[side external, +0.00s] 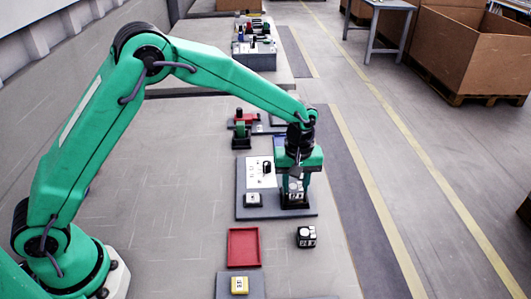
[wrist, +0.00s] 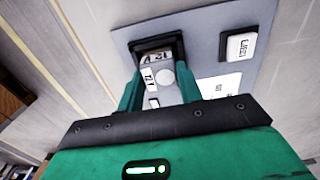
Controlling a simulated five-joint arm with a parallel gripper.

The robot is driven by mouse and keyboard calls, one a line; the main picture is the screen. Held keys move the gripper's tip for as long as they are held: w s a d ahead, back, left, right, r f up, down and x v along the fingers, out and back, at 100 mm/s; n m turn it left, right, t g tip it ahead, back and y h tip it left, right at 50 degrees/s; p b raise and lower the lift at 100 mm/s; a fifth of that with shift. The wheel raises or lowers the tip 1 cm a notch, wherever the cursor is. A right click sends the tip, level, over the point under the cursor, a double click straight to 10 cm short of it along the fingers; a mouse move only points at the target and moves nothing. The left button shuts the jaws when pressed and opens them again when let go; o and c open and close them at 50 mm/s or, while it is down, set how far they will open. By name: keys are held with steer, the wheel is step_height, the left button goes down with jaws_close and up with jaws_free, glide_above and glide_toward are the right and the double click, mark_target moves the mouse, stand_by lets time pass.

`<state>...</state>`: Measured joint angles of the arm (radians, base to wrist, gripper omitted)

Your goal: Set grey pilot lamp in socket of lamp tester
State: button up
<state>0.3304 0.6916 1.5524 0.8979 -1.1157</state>
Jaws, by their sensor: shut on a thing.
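My gripper (side external: 296,186) points down over the right part of the lamp tester (side external: 243,212), a grey plate. It is shut on the grey pilot lamp (side external: 295,187), a small block with white labels. In the wrist view the lamp (wrist: 157,76) sits between my two green fingers (wrist: 159,92). The black square socket (side external: 296,204) is directly below the lamp. In the wrist view the socket's dark rim (wrist: 158,43) shows just past the lamp. I cannot tell whether the lamp's base is inside the socket or just above it.
A white square block (side external: 253,199) in a black base and a white panel with a black knob (side external: 262,172) are on the tester. Red and green parts (side external: 242,130) stand behind.

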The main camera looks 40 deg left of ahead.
steer(key=o, duration=1.1)
steer(key=shift+c, duration=0.2)
steer(key=shift+r, duration=0.1)
steer(key=shift+r, duration=3.8)
steer(key=shift+r, duration=0.1)
steer(key=shift+r, duration=2.4)
